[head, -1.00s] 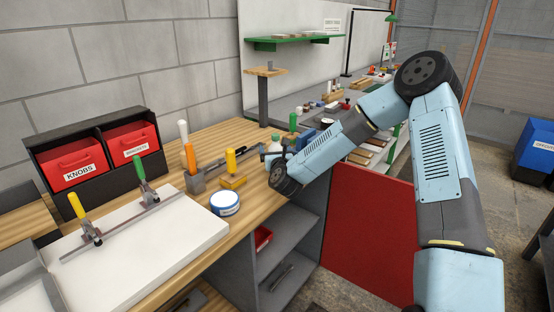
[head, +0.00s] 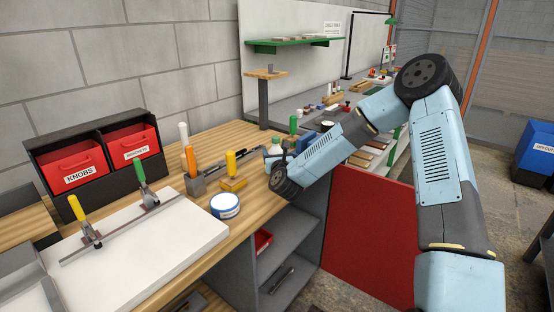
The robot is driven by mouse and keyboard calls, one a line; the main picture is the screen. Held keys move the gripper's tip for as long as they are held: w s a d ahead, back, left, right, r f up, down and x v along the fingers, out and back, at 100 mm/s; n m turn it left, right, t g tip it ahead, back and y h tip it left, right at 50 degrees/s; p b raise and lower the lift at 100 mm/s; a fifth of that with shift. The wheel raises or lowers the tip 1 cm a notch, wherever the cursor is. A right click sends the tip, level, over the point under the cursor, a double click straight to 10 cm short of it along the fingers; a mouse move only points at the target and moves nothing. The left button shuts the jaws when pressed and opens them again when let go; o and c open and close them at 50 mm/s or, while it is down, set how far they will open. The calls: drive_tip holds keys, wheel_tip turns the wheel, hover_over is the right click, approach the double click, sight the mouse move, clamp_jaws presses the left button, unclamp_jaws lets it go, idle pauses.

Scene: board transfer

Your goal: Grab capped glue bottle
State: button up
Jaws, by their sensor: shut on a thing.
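A small pale bottle with a greenish body and light top (head: 274,147), which looks like the glue bottle, stands at the right end of the wooden bench. My gripper (head: 268,161) is at the bottle, low over the bench top, and is shut on it. The bottle looks upright. My wrist hides its lower part and most of the fingers, so the contact itself and whether its base touches the bench cannot be seen.
A grey holder (head: 195,184) with handles stands behind. A green-topped item (head: 293,124) and blue object (head: 304,141) are close behind my wrist.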

sight(275, 144)
drive_tip(key=shift+r, duration=0.1)
drive_tip(key=shift+r, duration=0.3)
wheel_tip(275, 144, up, 3)
drive_tip(key=shift+f, duration=0.2)
drive_tip(key=s+d+r, duration=0.7)
drive_tip(key=s+r, duration=0.2)
drive_tip(key=s, duration=0.2)
drive_tip(key=shift+s+d+r, duration=0.25)
drive_tip(key=shift+s+r, duration=0.05)
drive_tip(key=shift+s, duration=0.1)
